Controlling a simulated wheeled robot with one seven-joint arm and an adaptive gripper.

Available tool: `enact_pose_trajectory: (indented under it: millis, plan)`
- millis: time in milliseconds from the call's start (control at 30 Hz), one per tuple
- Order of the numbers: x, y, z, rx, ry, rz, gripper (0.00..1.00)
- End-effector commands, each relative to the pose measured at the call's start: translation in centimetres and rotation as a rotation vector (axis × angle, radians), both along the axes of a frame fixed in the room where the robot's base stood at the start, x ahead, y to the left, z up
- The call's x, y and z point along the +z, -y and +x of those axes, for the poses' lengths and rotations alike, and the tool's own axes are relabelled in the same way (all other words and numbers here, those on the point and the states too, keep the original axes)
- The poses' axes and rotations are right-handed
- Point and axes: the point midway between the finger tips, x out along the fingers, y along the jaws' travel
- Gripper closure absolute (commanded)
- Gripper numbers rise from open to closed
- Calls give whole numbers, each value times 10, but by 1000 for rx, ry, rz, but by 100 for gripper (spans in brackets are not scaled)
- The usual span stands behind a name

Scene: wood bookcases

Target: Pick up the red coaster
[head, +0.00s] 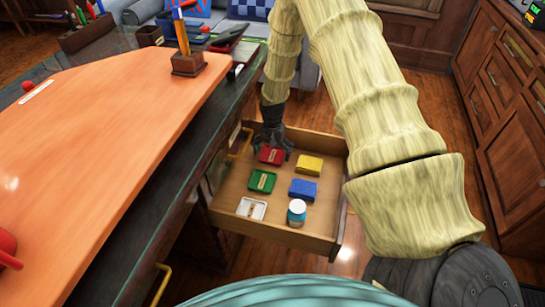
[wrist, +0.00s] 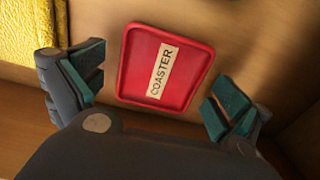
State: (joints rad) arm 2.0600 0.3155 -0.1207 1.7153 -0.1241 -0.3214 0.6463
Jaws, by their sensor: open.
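The red coaster (head: 271,156) lies in the open drawer, near its far left corner. In the wrist view the red coaster (wrist: 165,68) shows a pale label reading "COASTER". My gripper (head: 275,145) reaches down into the drawer right at the red coaster. In the wrist view my gripper (wrist: 158,92) is open, with one finger on each side of the coaster and nothing held. Gaps show between the fingers and the coaster's edges.
The drawer (head: 262,228) also holds a yellow block (head: 309,165), a green coaster (head: 262,181), a blue block (head: 303,189), a white item (head: 252,208) and a small jar (head: 296,212). The desk (head: 110,120) is close on the left.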

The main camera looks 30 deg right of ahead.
Motion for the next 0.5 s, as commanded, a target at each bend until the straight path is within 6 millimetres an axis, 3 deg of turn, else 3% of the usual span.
enact_pose_trajectory:
  millis: [67,333,500]
  plan:
    - [0,0,0,0,0,0,0]
    - [0,0,0,0,0,0,46]
    - [1,0,0,0,0,0,46]
